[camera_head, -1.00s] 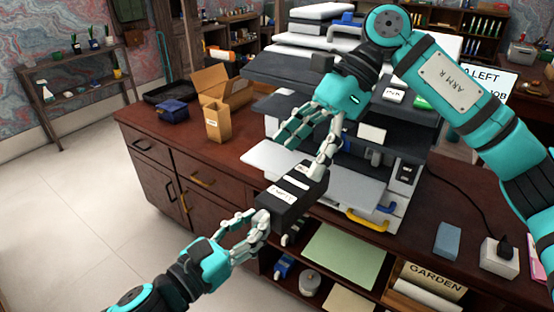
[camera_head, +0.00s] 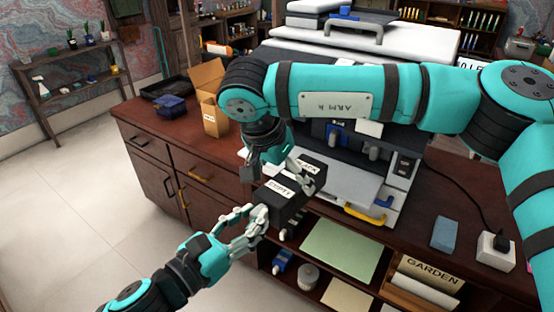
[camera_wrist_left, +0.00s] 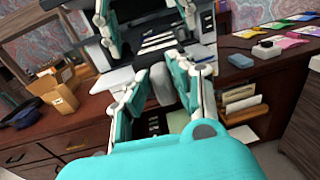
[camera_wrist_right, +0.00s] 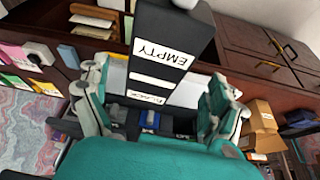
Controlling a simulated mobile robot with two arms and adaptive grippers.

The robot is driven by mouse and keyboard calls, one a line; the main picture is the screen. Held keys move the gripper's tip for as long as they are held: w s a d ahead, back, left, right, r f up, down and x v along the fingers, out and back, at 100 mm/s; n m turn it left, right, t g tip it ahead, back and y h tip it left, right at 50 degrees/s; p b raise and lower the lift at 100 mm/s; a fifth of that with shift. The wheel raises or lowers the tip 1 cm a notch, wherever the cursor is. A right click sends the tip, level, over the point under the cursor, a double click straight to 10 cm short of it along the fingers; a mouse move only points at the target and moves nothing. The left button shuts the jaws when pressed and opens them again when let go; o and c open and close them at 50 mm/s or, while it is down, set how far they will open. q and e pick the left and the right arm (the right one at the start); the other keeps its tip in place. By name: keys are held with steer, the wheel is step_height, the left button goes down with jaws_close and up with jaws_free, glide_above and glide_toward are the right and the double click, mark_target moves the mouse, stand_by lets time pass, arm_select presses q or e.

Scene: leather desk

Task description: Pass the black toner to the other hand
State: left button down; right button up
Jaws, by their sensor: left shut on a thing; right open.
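The black toner (camera_head: 288,204) is a dark box with white labels, one reading EMPTY. It is held in the air in front of the desk. My left gripper (camera_head: 256,219) is shut on its near, lower end. My right gripper (camera_head: 279,173) is at the far, upper end, open, with its fingers on either side of the toner. In the right wrist view the toner (camera_wrist_right: 165,45) lies between the two spread fingers (camera_wrist_right: 158,97), and gaps show on both sides.
The large printer (camera_head: 405,143) stands on the wooden desk (camera_head: 205,155) behind the toner. An open cardboard box (camera_head: 214,118) and a dark blue box (camera_head: 171,105) are to the left. A blue block (camera_head: 445,234) and a white socket block (camera_head: 495,252) lie right. Shelves with a green sheet (camera_head: 341,250) are below.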

mark_target(286, 181)
arm_select(q)
steer(key=shift+r, duration=0.1)
arm_select(e)
steer(key=x, duration=0.5)
steer(key=shift+w+f, duration=0.15)
steer(key=shift+f, duration=0.25)
arm_select(q)
steer(key=shift+s, duration=0.1)
arm_select(e)
steer(key=c, duration=1.4)
arm_select(q)
steer(key=c, duration=1.1)
jaws_free()
arm_select(e)
steer(key=shift+r, duration=0.1)
steer(key=shift+c, duration=0.2)
arm_select(q)
steer(key=shift+o, duration=0.2)
